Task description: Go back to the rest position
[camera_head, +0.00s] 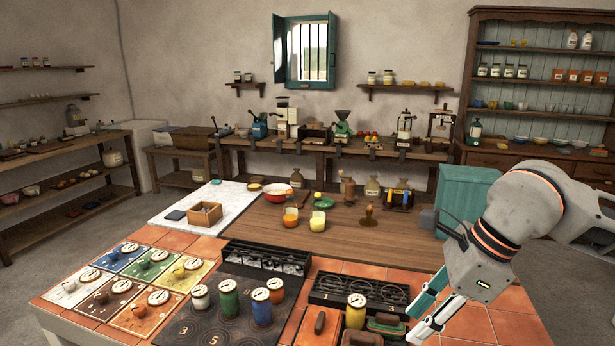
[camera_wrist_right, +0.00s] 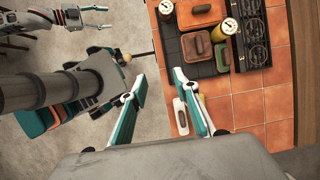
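My right gripper (camera_head: 413,325) is at the lower right in the head view, over the front edge of the tiled counter (camera_head: 510,318). In the right wrist view the same gripper (camera_wrist_right: 159,78) has its two fingers spread. Nothing is between them; grey floor and the counter's edge show below. My left gripper (camera_wrist_right: 102,18) is small at the upper left of the right wrist view, over the floor. Its two fingers look apart and empty. It does not show in the head view.
Near my right gripper are a yellow jar (camera_head: 355,311), a rust-coloured block (camera_head: 319,323) and a black tray of rings (camera_head: 360,290). A teal box (camera_head: 466,195) stands behind my right arm. Colored jars stand on the dark panel (camera_head: 205,330) to the left.

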